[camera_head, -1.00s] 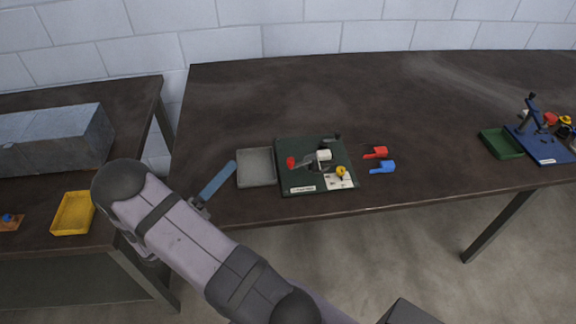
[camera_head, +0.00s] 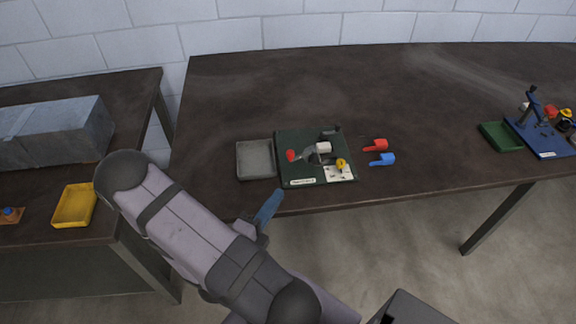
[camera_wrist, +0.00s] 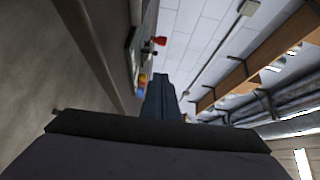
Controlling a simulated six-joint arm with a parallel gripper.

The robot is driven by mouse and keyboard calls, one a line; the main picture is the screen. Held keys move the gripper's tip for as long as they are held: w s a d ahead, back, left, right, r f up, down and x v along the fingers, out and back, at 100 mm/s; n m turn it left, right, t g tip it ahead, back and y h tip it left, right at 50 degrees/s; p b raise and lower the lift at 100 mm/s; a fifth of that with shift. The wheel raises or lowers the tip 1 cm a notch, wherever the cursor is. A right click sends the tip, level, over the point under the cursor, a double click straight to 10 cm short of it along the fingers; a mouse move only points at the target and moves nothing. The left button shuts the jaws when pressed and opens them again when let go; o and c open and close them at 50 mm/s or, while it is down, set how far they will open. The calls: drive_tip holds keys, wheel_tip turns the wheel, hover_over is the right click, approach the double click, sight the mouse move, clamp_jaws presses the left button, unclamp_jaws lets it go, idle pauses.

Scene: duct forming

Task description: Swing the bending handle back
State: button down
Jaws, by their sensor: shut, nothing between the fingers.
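The bending fixture sits on a dark green base plate (camera_head: 297,178) near the front edge of the dark table. Its bending handle has a red grip (camera_head: 291,155) pointing left, beside a pale block (camera_head: 323,147). A yellow knob (camera_head: 341,163) stands at the plate's front right. A red part, probably this grip, also shows in the wrist view (camera_wrist: 160,41). My gripper (camera_head: 277,197), with blue fingers, is shut and empty. It appears just in front of the plate, near the table's front edge, apart from the handle. Its fingers also show in the wrist view (camera_wrist: 158,80).
A grey tray (camera_head: 240,172) stands left of the plate. Red (camera_head: 375,145) and blue (camera_head: 383,159) scoop-like pieces lie to its right. A green tray (camera_head: 501,145) and a blue-based fixture (camera_head: 545,152) stand far right. The table behind the fixture is clear.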

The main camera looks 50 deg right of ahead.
approach(289, 156)
drive_tip(key=s+d, duration=0.4)
drive_tip(key=shift+d, duration=0.15)
drive_tip(key=shift+w+d+p, duration=0.35)
drive_tip(key=shift+w+d, duration=0.3)
drive_tip(key=shift+w, duration=0.3)
drive_tip(key=shift+w+d+f, duration=0.2)
drive_tip(key=shift+w+d, duration=0.35)
drive_tip(key=shift+w, duration=0.25)
drive_tip(key=shift+w+d+r+m+g, duration=0.15)
drive_tip(key=shift+w+m+g, duration=0.55)
drive_tip(key=shift+w+g, duration=0.35)
drive_tip(key=shift+w+d+m+g, duration=0.15)
drive_tip(key=shift+w+m+g, duration=0.3)
drive_tip(key=shift+g, duration=0.2)
drive_tip(key=shift+w+d+m+g, duration=0.15)
drive_tip(key=shift+w+m+g, duration=0.25)
drive_tip(key=shift+g, duration=0.2)
drive_tip(key=shift+w+d, duration=0.35)
drive_tip(key=shift+w, duration=0.4)
drive_tip(key=shift+a, duration=0.1)
